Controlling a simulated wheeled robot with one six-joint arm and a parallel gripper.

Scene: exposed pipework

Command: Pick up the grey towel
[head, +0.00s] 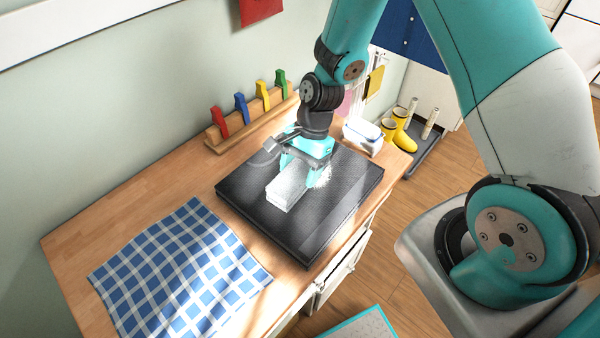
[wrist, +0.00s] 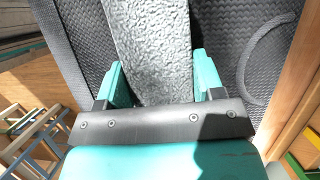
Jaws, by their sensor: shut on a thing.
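The grey towel (head: 288,190) is a pale, rough-textured folded strip over the dark woven mat (head: 345,175) on the wooden counter. It also shows in the wrist view (wrist: 152,35), running up the middle between my teal fingers. My gripper (head: 305,162) points down at the towel's far end and is shut on it, one finger on each side. In the wrist view my gripper (wrist: 160,75) has the towel between its fingertips. The towel's held end is partly hidden by my gripper in the head view. I cannot tell whether the towel is clear of the mat.
A blue-and-white checked cloth (head: 180,275) lies on the counter at the left. A wooden rack (head: 250,120) with coloured pegs stands along the wall. A white container (head: 362,136) stands at the counter's far end. Yellow boots (head: 403,138) stand on the floor beyond.

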